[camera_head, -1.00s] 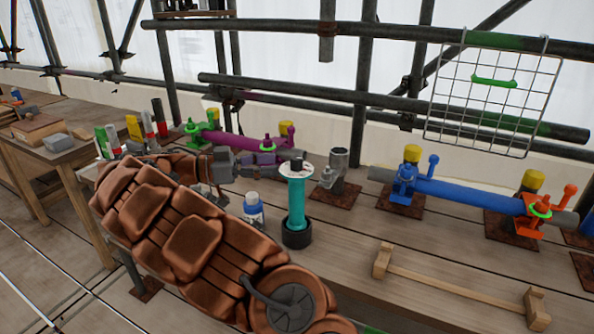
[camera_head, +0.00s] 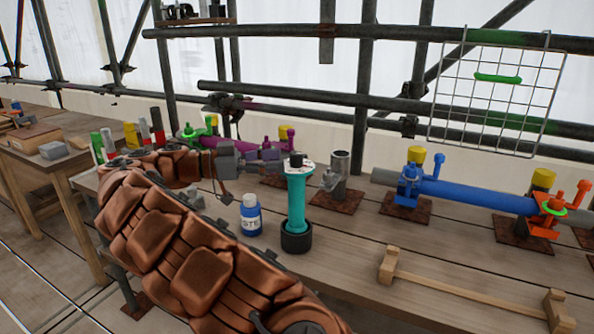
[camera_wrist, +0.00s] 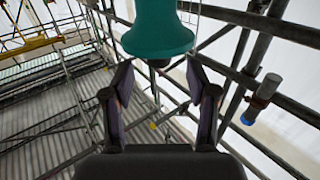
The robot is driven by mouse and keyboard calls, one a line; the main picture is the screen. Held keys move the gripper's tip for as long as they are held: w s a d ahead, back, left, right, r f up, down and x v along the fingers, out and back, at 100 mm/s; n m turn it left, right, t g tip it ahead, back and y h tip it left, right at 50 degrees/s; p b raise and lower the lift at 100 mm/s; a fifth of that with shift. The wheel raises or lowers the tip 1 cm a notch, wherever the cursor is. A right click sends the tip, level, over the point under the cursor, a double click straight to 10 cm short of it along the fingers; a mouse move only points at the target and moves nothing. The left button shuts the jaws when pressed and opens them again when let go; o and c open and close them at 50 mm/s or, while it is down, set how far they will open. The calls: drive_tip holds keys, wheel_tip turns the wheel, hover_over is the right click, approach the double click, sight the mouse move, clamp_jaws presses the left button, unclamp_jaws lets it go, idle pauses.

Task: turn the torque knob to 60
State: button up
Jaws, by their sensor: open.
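The teal torque tool (camera_head: 296,205) stands upright in a black round base (camera_head: 296,238) on the bench. Its top has a white dial (camera_head: 297,168) and a small black knob (camera_head: 296,159). The dial marks are too small to read. In the wrist view, a flared teal part (camera_wrist: 158,28) fills the top centre, just beyond my fingertips, with a dark tip under it. My gripper (camera_wrist: 159,75) is open, with nothing between its fingers. In the head view its fingers are hard to make out among grey parts left of the tool.
A blue bottle (camera_head: 250,217) with a white cap stands just left of the tool. A grey metal cylinder (camera_head: 340,170) is behind it at the right. A blue pipe (camera_head: 470,195) in clamps and a wooden bar (camera_head: 470,288) lie farther right. Scaffold tubes run behind the bench.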

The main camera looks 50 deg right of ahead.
sight(297, 159)
drive_tip(key=shift+s+d+f+b, duration=0.2)
drive_tip(key=shift+f+b, duration=0.1)
drive_tip(key=shift+b, duration=0.55)
drive_tip(key=b+x, duration=0.2)
drive_tip(key=x, duration=0.1)
drive_tip(key=shift+s+d+r, duration=0.15)
drive_tip(key=shift+s+r, duration=0.05)
drive_tip(key=shift+r, duration=0.15)
drive_tip(key=shift+x, duration=0.85)
drive_tip(key=shift+c, duration=0.2)
clamp_jaws()
